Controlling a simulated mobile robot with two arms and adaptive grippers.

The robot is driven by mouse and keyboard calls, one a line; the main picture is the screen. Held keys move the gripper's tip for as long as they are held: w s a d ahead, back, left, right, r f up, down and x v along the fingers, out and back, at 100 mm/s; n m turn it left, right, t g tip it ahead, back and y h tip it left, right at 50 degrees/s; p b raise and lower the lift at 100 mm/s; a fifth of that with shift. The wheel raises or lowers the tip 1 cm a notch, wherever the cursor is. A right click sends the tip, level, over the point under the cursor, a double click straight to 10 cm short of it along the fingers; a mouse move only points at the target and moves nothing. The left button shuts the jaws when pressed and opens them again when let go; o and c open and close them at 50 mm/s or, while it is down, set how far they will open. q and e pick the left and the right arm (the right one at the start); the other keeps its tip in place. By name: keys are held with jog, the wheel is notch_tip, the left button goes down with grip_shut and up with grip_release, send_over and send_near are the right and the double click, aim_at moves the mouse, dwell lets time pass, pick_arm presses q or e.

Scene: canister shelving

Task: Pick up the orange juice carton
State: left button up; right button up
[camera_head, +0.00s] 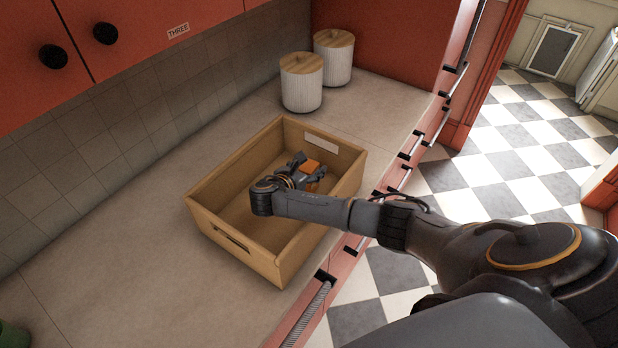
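A small orange object (311,167), probably the orange juice carton, is inside the wooden crate (225,232) on the counter. Its lower part is hidden by my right gripper and the crate is too shaded to show its label. My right arm comes in from the right over the crate's front wall. My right gripper (306,171) is down inside the crate, right at the orange object. Its fingers are small and partly hidden, so I cannot tell if they are closed on it. My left gripper is out of view.
Two white ribbed canisters with wooden lids, one nearer (301,84) and one behind (334,60), stand beyond the crate. Red cupboards (150,30) hang above the back left. The counter (120,255) left of the crate is clear, except a green thing (12,335) at the corner.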

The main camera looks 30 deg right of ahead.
grip_shut()
jog(key=shift+r, duration=0.15)
